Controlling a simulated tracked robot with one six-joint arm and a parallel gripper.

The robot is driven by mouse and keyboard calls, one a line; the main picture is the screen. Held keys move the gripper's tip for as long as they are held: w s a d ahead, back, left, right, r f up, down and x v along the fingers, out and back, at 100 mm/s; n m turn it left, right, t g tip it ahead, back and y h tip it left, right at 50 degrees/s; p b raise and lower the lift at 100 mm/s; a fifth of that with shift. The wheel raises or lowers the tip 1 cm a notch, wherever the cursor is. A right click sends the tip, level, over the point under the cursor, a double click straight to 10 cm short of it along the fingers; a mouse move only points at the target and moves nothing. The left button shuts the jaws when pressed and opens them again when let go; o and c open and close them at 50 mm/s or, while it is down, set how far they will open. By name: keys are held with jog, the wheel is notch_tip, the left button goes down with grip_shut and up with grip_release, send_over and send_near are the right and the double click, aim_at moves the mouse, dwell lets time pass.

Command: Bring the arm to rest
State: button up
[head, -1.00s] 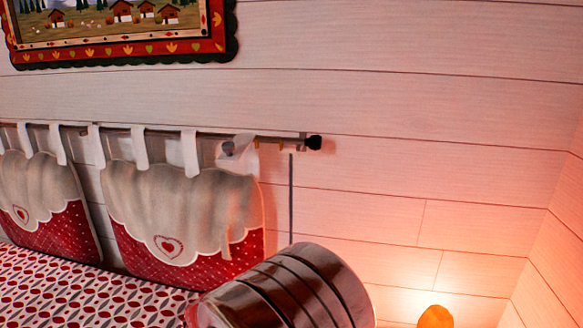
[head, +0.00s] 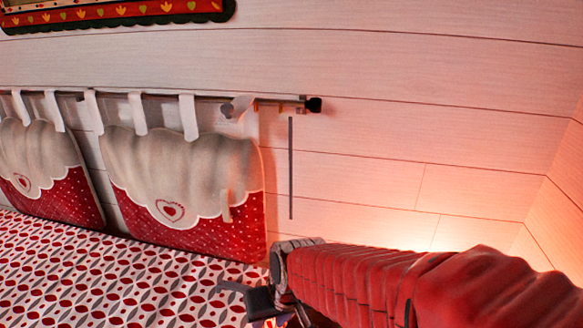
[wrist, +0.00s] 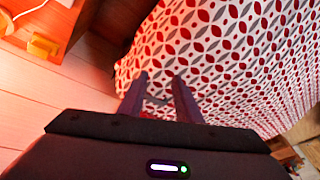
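My arm (head: 370,285), in a red ribbed sleeve, reaches in from the lower right of the head view. My gripper (head: 235,303) is at its left end, in front of the patterned bed, partly cut off by the bottom edge. In the wrist view the two dark fingers of my gripper (wrist: 161,78) stand apart with a gap between them. Nothing is seen held in the gap. The fingers point towards the side of the bed; their distance from it is hard to tell.
The bed (head: 60,265) has a red, grey and white cover. Two cushions (head: 185,195) hang from a rail (head: 230,100) on the plank wall. In the wrist view, a small wooden table (wrist: 62,22) with an orange object (wrist: 42,45) stands at upper left, above pale floorboards (wrist: 40,95).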

jog(key=s+d+r+m+t+h, duration=0.1)
jog(key=s+d+r, duration=0.2)
jog(key=d, duration=0.3)
jog(key=s+d+r+m+t, duration=0.1)
jog(key=s+d+r, duration=0.1)
jog(key=d+r, duration=0.2)
jog(key=s+d+r+m+t+h, duration=0.1)
jog(key=s+d+r, duration=0.2)
jog(key=d, duration=0.7)
jog(key=shift+s+d+r+m+h, duration=0.15)
jog(key=shift+s+r+m+h, duration=0.2)
jog(key=shift+r, duration=0.35)
